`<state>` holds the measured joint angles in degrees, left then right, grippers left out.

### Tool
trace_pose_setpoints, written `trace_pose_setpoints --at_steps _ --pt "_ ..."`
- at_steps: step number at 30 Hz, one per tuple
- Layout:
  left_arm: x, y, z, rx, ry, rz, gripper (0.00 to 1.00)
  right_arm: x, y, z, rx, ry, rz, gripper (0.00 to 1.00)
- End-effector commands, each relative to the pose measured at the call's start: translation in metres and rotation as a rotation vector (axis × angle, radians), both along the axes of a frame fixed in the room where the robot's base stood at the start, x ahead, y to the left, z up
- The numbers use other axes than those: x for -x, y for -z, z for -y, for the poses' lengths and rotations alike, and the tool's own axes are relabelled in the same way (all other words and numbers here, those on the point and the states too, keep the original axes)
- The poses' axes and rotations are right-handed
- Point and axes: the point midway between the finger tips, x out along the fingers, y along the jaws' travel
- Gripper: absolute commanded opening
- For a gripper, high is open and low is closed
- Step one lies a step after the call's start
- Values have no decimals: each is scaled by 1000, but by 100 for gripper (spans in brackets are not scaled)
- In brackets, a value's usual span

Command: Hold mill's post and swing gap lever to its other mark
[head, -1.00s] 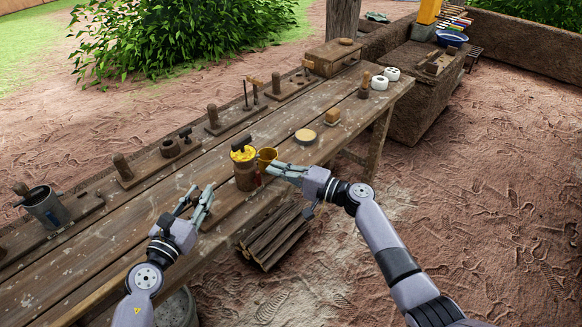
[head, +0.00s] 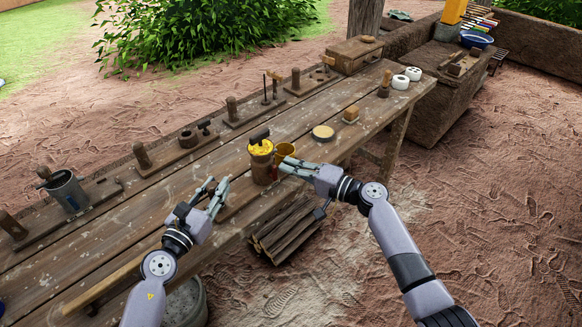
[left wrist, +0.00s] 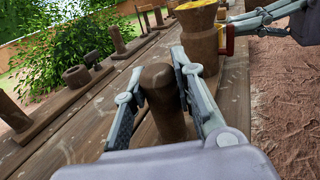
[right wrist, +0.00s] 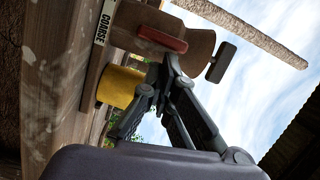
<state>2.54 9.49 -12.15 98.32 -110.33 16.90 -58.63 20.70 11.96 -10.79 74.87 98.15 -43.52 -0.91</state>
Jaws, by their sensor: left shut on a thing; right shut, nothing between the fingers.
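The mill (head: 262,168) stands on the bench, a brown wooden body with a yellow top and a dark crank handle (head: 259,135). In the left wrist view the mill (left wrist: 200,35) is just beyond the post (left wrist: 163,110), a round-topped brown wooden peg. My left gripper (head: 216,186) is shut on this post, one finger on each side. The red gap lever (right wrist: 162,39) shows in the right wrist view, near a "COARSE" label (right wrist: 104,22). My right gripper (right wrist: 160,78) is shut and empty close to the lever; I cannot tell whether they touch.
A yellow cup (head: 286,150) stands right beside the mill, close to my right gripper. A round pale disc (head: 323,132) and a small block (head: 351,114) lie farther along the bench. Pegged boards (head: 190,143) line its back edge. Firewood (head: 287,228) lies below.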

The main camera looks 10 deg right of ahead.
Motion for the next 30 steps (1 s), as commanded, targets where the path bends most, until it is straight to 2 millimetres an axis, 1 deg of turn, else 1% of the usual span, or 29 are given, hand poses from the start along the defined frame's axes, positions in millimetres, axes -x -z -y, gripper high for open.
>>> trace_pose_setpoints --at_steps 10,23,30 --pt "0 0 0 0 0 0 0 1 -2 -1 69 0 51 0" --pt "0 0 0 0 0 0 0 3 -6 -5 95 -1 72 0" --pt "0 0 0 0 1 0 0 7 -11 -9 193 -2 144 0"
